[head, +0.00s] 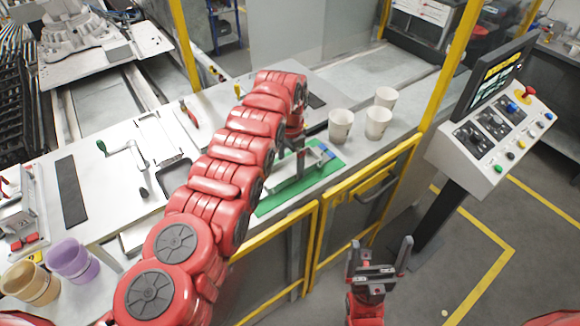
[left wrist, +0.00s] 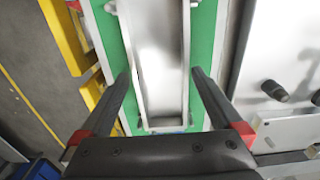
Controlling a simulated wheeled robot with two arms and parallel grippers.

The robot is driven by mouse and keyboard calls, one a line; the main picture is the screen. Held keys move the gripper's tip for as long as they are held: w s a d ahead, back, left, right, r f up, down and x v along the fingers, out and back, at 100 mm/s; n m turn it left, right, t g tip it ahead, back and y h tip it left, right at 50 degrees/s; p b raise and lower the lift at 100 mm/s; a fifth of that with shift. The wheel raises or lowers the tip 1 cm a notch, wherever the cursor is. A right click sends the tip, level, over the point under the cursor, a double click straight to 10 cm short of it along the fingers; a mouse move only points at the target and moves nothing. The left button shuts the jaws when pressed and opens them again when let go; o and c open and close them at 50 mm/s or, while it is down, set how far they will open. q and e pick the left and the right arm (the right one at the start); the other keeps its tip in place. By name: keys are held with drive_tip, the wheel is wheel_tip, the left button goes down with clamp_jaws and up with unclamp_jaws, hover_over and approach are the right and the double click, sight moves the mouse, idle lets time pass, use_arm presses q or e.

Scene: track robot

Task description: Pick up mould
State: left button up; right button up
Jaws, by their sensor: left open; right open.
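The mould, a pale grey metal trough, lies on a green mat (head: 275,206). In the head view the mould (head: 290,181) is partly hidden by my left arm. My left gripper (head: 298,146) points down over it. In the left wrist view the mould (left wrist: 160,60) runs lengthwise between the open fingers of my left gripper (left wrist: 160,76), one on each side, with green mat (left wrist: 206,40) showing beside it. I cannot tell whether the fingers touch it. My right gripper (head: 379,250) is open and empty, in front of the yellow-framed fence, away from the mould.
Several white cups (head: 341,125) stand right of the mat. A purple cup (head: 73,260) and a tan cup (head: 30,283) stand at the bench's left end. A yellow-framed fence (head: 314,240) runs along the front edge. A control panel (head: 492,130) stands at right.

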use_arm(q)
drive_tip(key=shift+f, duration=0.2)
drive_tip(key=shift+c, duration=0.3)
clamp_jaws()
drive_tip(key=shift+w+r, duration=0.1)
drive_tip(key=shift+r, duration=0.1)
